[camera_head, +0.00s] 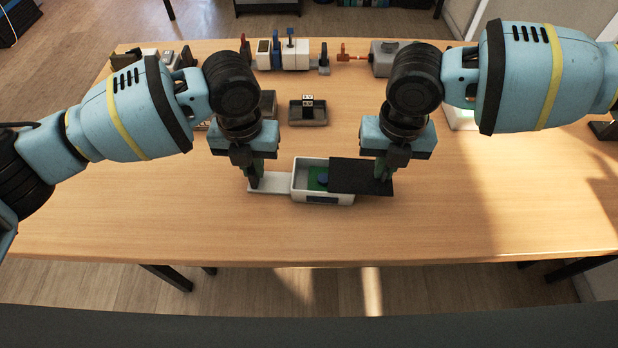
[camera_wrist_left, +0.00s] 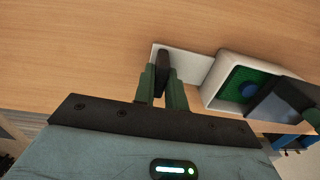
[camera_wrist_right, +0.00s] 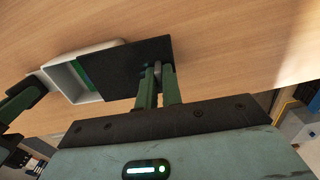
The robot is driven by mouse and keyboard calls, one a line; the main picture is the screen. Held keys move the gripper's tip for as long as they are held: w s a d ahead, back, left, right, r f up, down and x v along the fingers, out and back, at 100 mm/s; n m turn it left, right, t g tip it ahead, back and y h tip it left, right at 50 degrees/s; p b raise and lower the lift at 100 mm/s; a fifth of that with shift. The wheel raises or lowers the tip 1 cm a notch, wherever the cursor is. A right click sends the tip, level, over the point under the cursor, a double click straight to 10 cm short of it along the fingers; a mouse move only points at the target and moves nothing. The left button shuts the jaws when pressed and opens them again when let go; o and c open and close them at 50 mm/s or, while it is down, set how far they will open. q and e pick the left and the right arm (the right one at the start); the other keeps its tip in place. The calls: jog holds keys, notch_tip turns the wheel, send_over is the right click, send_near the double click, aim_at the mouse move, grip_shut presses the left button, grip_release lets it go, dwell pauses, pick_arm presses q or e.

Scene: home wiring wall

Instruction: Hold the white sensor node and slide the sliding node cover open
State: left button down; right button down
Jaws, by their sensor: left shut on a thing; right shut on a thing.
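The white sensor node (camera_head: 323,198) is an open-topped box on the table, with a flat white tab (camera_head: 279,184) on its left side. A green board with a round blue part shows inside it, also in the left wrist view (camera_wrist_left: 243,84). The dark sliding node cover (camera_head: 352,176) overlaps the node's right part and sticks out to the right, so the left part of the box is uncovered. My left gripper (camera_head: 256,180) is shut on a dark upright piece on the tab (camera_wrist_left: 162,70). My right gripper (camera_head: 383,175) is shut on the cover's right end (camera_wrist_right: 128,68).
A small grey tray (camera_head: 308,117) with a dark and white part stands behind the node. A white device with blue parts (camera_head: 290,53) and a grey block with an orange rod (camera_head: 385,58) stand at the back. The table front is clear.

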jog(key=shift+d, duration=0.7)
jog(key=c, duration=1.5)
grip_release()
jog(key=shift+s, duration=0.1)
notch_tip(320, 180, up, 12)
pick_arm(q)
jog(key=c, duration=1.4)
grip_release()
jog(key=shift+o, duration=0.2)
jog(key=shift+r, duration=0.1)
notch_tip(320, 180, up, 12)
